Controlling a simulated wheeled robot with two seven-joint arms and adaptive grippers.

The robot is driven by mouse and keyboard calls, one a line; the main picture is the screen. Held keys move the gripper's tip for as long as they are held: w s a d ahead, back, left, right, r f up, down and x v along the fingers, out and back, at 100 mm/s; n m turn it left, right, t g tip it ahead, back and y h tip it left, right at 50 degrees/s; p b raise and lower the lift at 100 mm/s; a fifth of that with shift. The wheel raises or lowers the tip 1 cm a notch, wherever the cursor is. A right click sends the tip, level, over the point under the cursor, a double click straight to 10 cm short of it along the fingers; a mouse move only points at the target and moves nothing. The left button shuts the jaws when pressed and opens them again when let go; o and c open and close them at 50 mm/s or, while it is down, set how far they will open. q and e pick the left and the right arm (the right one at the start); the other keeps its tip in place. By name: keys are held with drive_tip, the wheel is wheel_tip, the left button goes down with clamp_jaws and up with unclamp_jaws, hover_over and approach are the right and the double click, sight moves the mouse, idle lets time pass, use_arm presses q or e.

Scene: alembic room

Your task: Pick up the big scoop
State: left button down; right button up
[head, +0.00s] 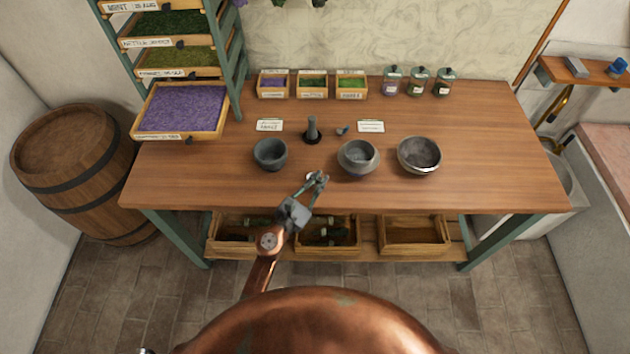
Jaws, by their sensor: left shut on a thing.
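My left gripper (318,180) is at the front part of the wooden table (480,180), between the dark bowl on the left and the bowl in the middle. It is shut on a small pale thing, which looks like the big scoop (310,176); the fingers hide most of it. I cannot tell whether the scoop still touches the table top. A smaller blue-grey scoop-like piece (343,131) lies farther back, beside a dark pestle-like piece (312,130). My right gripper is not in view.
A dark bowl (270,154), a middle bowl (358,158) and a wide grey bowl (419,155) stand in a row. Seed boxes (312,86) and jars (419,82) line the back. A purple tray (182,110) is at left. The table's right side is clear.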

use_arm(q)
drive_tip(key=shift+r, duration=0.1)
drive_tip(key=shift+r+p, duration=0.55)
drive_tip(key=shift+r, duration=0.05)
wheel_tip(320, 180, up, 2)
drive_tip(key=shift+r+p, duration=0.25)
drive_tip(key=shift+p, duration=0.65)
drive_tip(key=s+a+r+p, duration=0.6)
drive_tip(key=s+r, duration=0.3)
drive_tip(key=s, duration=0.3)
drive_tip(key=shift+s, duration=0.3)
drive_tip(key=shift+a, duration=0.1)
